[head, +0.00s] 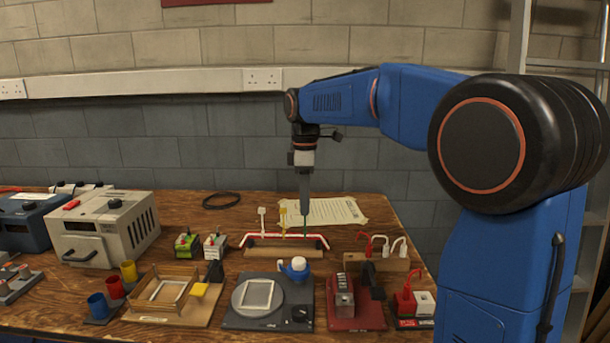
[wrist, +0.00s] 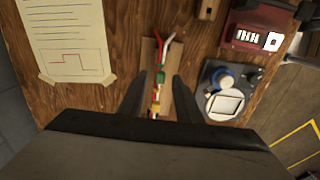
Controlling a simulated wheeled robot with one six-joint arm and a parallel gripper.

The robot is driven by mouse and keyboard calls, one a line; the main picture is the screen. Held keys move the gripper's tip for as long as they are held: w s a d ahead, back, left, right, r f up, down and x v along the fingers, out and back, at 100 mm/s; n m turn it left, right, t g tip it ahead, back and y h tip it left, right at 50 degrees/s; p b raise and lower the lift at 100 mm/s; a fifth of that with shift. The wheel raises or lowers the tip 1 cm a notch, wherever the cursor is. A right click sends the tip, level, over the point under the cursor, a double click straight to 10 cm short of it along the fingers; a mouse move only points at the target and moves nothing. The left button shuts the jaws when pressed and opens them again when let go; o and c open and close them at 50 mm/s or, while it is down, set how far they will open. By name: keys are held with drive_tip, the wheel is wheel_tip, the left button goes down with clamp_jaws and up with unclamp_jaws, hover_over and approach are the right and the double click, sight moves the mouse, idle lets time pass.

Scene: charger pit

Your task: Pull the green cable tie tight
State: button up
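A bundle of red and white cables (head: 325,240) lies along a wooden strip (head: 270,252) in the middle of the bench. A white tie (head: 262,218) and a yellow tie (head: 283,218) stand up from it. The green cable tie (head: 307,236) is near the right end, partly hidden beneath my gripper. My gripper (head: 305,208) points down just above it. In the wrist view, my gripper (wrist: 158,95) has its two dark fingers apart, and the green tie (wrist: 160,77) shows between or just beyond them. Contact with the tie cannot be told.
A taped paper sheet (head: 335,211) lies behind the strip. A small hook block (head: 375,261) is to the right. A grey plate with a blue-and-white bottle (head: 295,268) and a red-based device (head: 345,300) stand in front. A grey power unit (head: 105,230) is at left.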

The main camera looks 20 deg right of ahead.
wheel_tip(320, 180, up, 17)
drive_tip(key=shift+f, duration=0.2)
idle(0.5)
